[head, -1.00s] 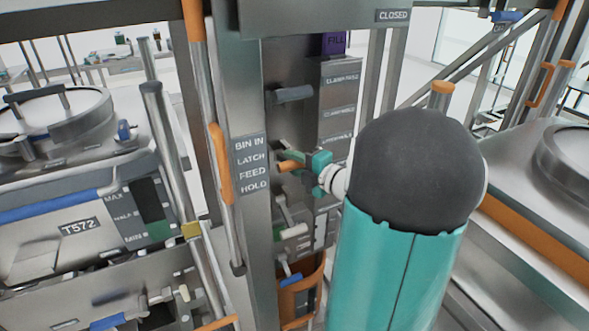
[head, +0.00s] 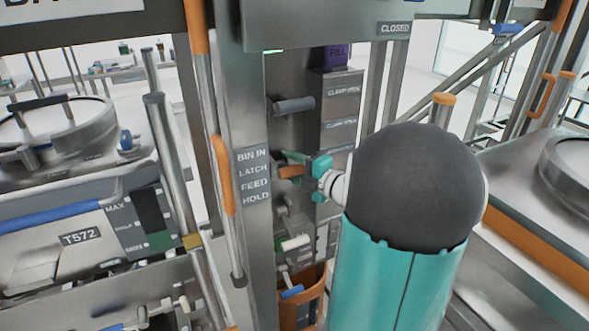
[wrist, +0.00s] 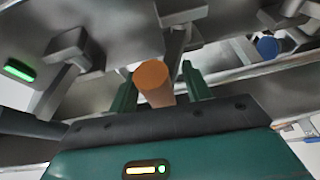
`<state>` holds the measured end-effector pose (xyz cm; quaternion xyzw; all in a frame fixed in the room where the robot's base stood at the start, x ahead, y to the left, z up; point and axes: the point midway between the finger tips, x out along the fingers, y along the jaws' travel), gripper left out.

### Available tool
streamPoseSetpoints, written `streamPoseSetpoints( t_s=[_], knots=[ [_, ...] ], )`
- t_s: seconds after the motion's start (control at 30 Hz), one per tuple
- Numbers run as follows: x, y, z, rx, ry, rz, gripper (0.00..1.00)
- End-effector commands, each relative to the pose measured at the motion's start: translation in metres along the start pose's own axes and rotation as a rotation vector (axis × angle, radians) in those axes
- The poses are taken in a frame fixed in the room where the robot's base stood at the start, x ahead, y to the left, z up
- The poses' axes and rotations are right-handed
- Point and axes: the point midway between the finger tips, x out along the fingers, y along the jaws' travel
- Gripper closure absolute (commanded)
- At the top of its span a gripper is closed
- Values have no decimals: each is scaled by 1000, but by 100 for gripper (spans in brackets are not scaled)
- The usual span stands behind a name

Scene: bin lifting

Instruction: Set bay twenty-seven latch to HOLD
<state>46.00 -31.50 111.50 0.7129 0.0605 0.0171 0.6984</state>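The latch lever has an orange grip (head: 291,171) and stands out from the steel column beside the label plate (head: 253,178) reading BIN IN, LATCH, FEED, HOLD. In the head view the grip is about level with the LATCH line, above HOLD. My gripper (head: 306,168) is at the lever, partly hidden by my arm. In the wrist view the orange grip (wrist: 153,80) lies between the two green fingers of my gripper (wrist: 161,92). The fingers are apart, with a gap on the right side of the grip; on the left it is very close to the finger.
A grey peg handle (head: 294,104) sticks out above the lever. A white-ended lever (head: 295,243) and a blue-ended one (head: 292,292) sit below, over an orange bin (head: 300,305). A vertical orange-gripped rail (head: 223,175) stands left of the labels.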

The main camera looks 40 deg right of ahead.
Motion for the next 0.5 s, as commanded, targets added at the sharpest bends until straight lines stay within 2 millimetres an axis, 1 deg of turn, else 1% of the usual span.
streamPoseSetpoints(
  t_s=[0.37, 0.5],
  knots=[
    [-3, -2, 1, 2, -3, -4, 53],
    [-15, -2, 2, 2, -6, -5, 53]
  ],
)
